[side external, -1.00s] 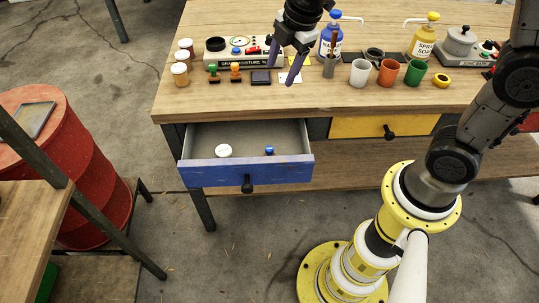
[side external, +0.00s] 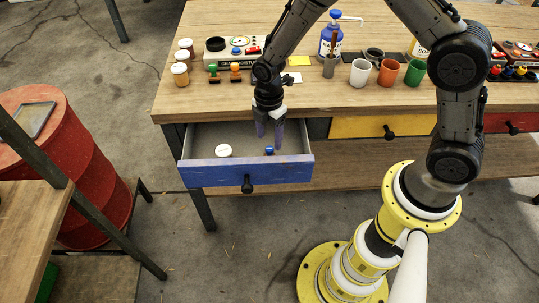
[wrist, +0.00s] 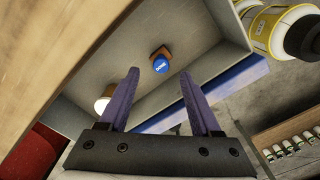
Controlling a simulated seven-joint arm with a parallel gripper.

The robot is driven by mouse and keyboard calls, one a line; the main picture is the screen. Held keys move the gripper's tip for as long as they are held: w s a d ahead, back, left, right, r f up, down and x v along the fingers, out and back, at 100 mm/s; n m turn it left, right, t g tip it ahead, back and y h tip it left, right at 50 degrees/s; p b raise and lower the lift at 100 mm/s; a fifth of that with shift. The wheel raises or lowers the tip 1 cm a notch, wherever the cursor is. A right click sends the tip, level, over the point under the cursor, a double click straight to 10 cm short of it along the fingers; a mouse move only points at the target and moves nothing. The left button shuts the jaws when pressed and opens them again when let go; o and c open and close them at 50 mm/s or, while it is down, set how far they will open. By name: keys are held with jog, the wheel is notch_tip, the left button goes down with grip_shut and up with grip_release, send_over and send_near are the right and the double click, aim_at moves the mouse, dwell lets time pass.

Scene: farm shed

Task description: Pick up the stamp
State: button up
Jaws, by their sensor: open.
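A stamp with a blue knob marked DONE and a brown wooden base (wrist: 160,66) stands in the open blue-fronted drawer (side external: 215,174). In the side view the stamp (side external: 269,150) shows as a small blue knob in the right part of the drawer. My gripper (side external: 268,141) points down over the drawer, its purple fingers close around the stamp's place in the picture. In the wrist view the open, empty fingers (wrist: 158,74) have the stamp ahead between their tips. It is apart from them there. Two other stamps, green (side external: 214,74) and orange (side external: 235,73), stand on the table.
A round white-topped item (side external: 223,150) lies in the drawer left of the stamp. The drawer walls and the table edge (side external: 350,111) are near my gripper. Jars (side external: 180,74), cups (side external: 388,73) and a blue pump bottle (side external: 331,43) stand on the table.

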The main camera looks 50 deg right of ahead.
aim_at(269, 148)
jog(key=shift+f, duration=2.85)
grip_shut()
